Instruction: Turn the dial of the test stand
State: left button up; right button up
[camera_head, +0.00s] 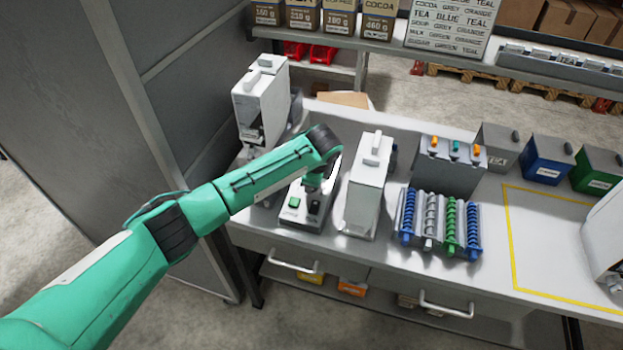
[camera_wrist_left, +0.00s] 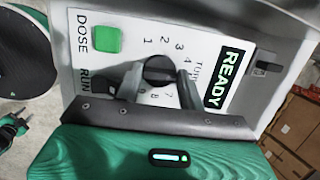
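The test stand (camera_head: 296,212) is a small light-coloured unit on the bench, with a green button on its sloped face. My left gripper (camera_head: 329,172) is over it and hides part of its face. In the left wrist view its panel (camera_wrist_left: 113,70) shows the words DOSE and RUN, a green button (camera_wrist_left: 107,39) and a READY display (camera_wrist_left: 228,76). The black dial (camera_wrist_left: 159,70) has numbers around it. My left gripper's fingers (camera_wrist_left: 160,77) stand apart, one on each side of the dial. I cannot tell whether they press on it. My right gripper is not in view.
A white dispenser (camera_head: 367,187) stands close right of the stand, and a taller one (camera_head: 261,100) behind left. Several coloured coils (camera_head: 429,220) and bins (camera_head: 549,160) are farther right. A grey partition (camera_head: 120,110) is at the left. Bench inside the yellow outline is mostly clear.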

pick_arm(q)
jog(key=o, duration=0.4)
jog(key=shift+r, duration=0.1)
jog(key=b+v, duration=0.4)
jog(key=v, duration=0.9)
jog(key=shift+s+d+r, duration=0.1)
jog(key=shift+s+r, duration=0.1)
jog(key=shift+r, duration=0.15)
